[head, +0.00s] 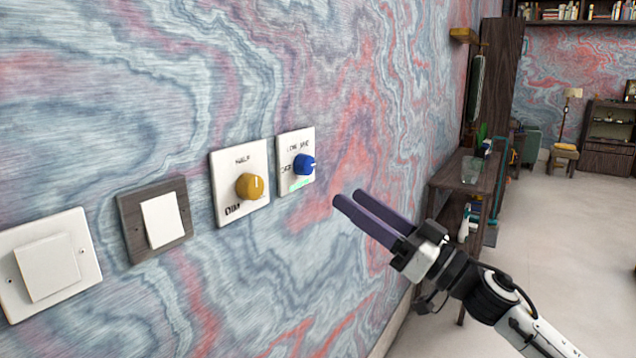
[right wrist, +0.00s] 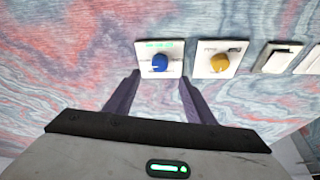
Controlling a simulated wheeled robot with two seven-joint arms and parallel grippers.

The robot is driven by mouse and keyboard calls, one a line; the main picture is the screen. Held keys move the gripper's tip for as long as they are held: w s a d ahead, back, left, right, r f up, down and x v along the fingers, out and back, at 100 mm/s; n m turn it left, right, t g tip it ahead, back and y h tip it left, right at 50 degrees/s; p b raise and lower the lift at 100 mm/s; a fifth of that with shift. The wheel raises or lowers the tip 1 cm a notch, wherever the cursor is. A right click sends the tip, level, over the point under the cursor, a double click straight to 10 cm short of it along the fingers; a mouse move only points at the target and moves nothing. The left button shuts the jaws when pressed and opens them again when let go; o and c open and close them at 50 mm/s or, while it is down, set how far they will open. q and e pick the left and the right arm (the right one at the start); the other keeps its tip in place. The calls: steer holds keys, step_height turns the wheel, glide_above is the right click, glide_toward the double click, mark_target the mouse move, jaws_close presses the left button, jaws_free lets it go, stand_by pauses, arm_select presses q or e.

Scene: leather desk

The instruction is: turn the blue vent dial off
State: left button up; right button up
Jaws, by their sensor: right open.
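The blue vent dial (head: 304,164) sits on a small white wall plate (head: 284,183) with dark lettering and a green strip. A pale pointer mark shows on the knob, pointing right in the head view. My right gripper (head: 346,197) has two long purple fingers. It is open and empty, to the right of and below the dial, apart from it. In the right wrist view the blue dial (right wrist: 160,63) lies ahead, between the two fingers (right wrist: 159,82). Whether the fingertips are level with the knob in depth is hard to tell. My left gripper is not in view.
A yellow dial (head: 250,186) on a white plate is just left of the blue one. Further left are a switch with a dark frame (head: 161,221) and a white switch (head: 49,265). A desk (head: 462,168) with objects stands at the right along the wall.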

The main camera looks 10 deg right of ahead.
mark_target(310, 169)
steer(key=p+x, duration=0.1)
steer(key=x, duration=0.7)
steer(key=shift+w+a+r, duration=0.15)
steer(key=shift+w, duration=0.05)
steer(key=shift+w+a+r, duration=0.15)
steer(key=shift+w+a, duration=0.2)
steer(key=shift+w, duration=0.05)
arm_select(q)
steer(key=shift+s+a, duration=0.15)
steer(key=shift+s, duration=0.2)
arm_select(e)
steer(key=c, duration=1.1)
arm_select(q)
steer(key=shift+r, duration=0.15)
arm_select(e)
steer(key=shift+o, duration=0.2)
